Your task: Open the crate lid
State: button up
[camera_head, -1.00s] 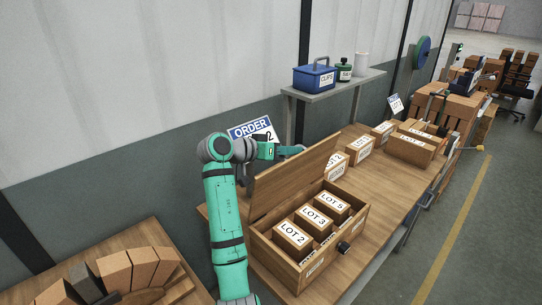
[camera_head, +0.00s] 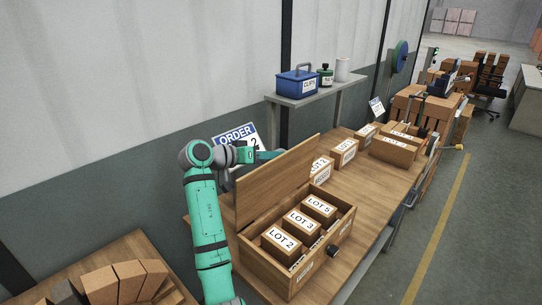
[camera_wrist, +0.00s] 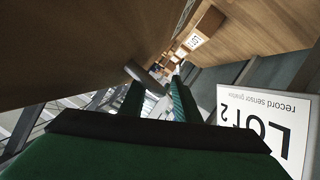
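The wooden crate (camera_head: 290,288) stands on the bench. Its lid (camera_head: 275,180) is raised, standing up along the crate's back edge and leaning slightly back. Inside are boxes marked LOT 2 (camera_head: 281,240), LOT 3 (camera_head: 301,222) and LOT 5 (camera_head: 320,205). A dark latch (camera_head: 332,251) is on the crate's front. My gripper (camera_wrist: 157,92) is behind the lid, near its top edge, with its fingertips partly hidden in the head view. In the wrist view the fingers are apart with nothing clearly between them. A wooden panel, apparently the lid (camera_wrist: 70,45), fills the upper left there.
An order sign (camera_head: 240,136) stands behind my arm; its LOT 2 face is close in the wrist view (camera_wrist: 265,125). A shelf (camera_head: 325,90) holds a blue clips box (camera_head: 297,82). More boxes (camera_head: 343,151) stand farther along the bench.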

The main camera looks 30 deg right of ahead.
jog(key=v, duration=1.1)
dwell(0.5)
